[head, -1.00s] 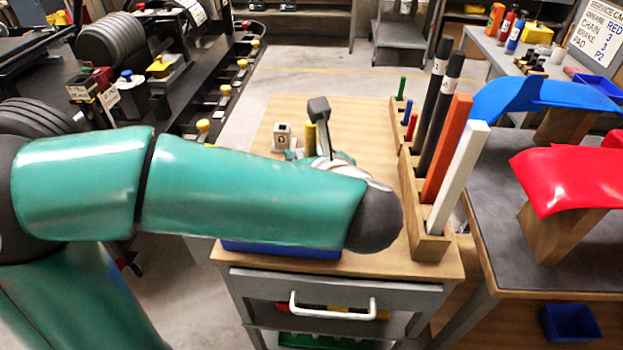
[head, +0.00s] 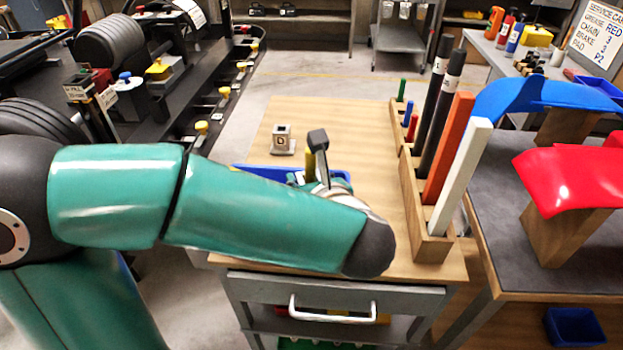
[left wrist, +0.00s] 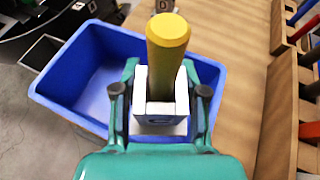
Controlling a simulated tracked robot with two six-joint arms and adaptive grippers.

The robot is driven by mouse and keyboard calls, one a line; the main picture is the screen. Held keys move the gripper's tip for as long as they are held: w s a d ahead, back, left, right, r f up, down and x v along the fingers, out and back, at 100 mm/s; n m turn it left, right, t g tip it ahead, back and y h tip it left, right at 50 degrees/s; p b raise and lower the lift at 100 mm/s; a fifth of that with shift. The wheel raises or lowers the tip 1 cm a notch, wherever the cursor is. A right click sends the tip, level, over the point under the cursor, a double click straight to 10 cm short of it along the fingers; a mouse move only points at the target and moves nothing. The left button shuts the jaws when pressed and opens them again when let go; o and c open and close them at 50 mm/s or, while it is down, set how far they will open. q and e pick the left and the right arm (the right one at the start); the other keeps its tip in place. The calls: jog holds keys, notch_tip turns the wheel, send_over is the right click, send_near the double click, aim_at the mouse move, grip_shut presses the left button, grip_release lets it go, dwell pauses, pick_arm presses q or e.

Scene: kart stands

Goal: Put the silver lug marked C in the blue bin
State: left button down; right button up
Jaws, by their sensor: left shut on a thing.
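My left gripper (left wrist: 160,108) is shut on a silver block-shaped lug (left wrist: 178,97). A yellow peg (left wrist: 170,45) stands up from this lug in the left wrist view, and the peg's top also shows in the head view (head: 310,163). In the head view my left arm covers most of the bin (head: 247,168). My right gripper is out of view.
A silver lug marked D (head: 283,140) stands on the wooden top (head: 355,125) behind the bin. A wooden rack (head: 430,247) with upright bars and pegs stands to the right. A bench with red (head: 575,175) and blue panels lies farther right.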

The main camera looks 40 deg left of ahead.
pick_arm(q)
jog(key=c, duration=0.6)
grip_release()
jog(key=shift+c, duration=0.2)
jog(key=shift+r+p, duration=0.45)
jog(key=shift+r, duration=0.15)
jog(key=v, duration=1.2)
jog(key=shift+p, duration=0.4)
